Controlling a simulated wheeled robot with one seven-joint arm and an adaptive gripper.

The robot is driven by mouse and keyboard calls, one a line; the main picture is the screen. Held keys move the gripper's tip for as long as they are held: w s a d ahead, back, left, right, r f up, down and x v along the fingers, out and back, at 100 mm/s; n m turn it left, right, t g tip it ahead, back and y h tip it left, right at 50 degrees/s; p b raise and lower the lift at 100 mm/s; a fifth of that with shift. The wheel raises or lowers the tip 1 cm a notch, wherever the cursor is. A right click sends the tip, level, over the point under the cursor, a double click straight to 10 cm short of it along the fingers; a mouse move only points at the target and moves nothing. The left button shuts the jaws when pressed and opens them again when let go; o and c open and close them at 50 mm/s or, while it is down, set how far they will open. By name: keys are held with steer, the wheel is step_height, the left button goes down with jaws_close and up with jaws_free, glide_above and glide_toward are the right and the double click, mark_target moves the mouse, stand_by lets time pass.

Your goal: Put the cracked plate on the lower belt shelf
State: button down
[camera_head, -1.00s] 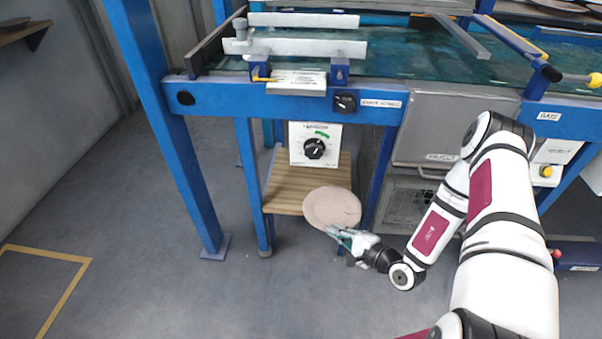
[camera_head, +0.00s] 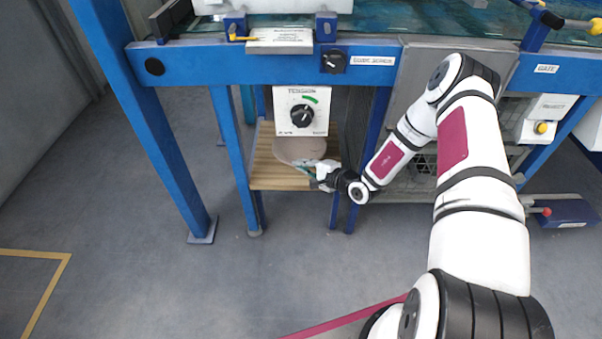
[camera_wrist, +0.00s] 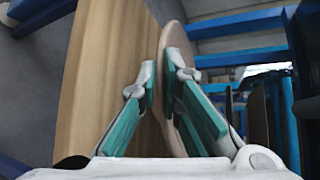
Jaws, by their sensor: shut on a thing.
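The plate (camera_head: 297,150) is round and pinkish beige. In the head view it is over the slatted wooden lower shelf (camera_head: 267,172), partly hidden behind the dial panel. My gripper (camera_head: 312,167) is shut on its near edge. In the wrist view the plate (camera_wrist: 175,50) shows edge-on between the teal fingers of my gripper (camera_wrist: 161,95), with the wooden shelf (camera_wrist: 105,70) close beside it, roughly parallel. I cannot tell whether the plate touches the shelf. No crack can be made out.
The tension dial panel (camera_head: 301,112) hangs just above the plate. A blue frame leg (camera_head: 234,165) stands left of the shelf, and a blue crossbeam (camera_head: 200,66) runs above. The floor in front is clear.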

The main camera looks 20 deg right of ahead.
mark_target(301, 177)
steer(key=shift+w, duration=0.5)
steer(key=shift+w+f+b, duration=0.15)
steer(key=shift+f+b, duration=0.55)
steer(key=shift+f, duration=0.15)
steer(key=shift+w+f+b, duration=0.1)
steer(key=shift+f+b, duration=0.55)
steer(key=shift+f, duration=0.2)
steer(key=shift+f, duration=0.1)
steer(key=c, duration=1.8)
jaws_free()
steer(key=shift+o, duration=0.2)
steer(key=p+v, duration=0.4)
steer(key=v, duration=0.8)
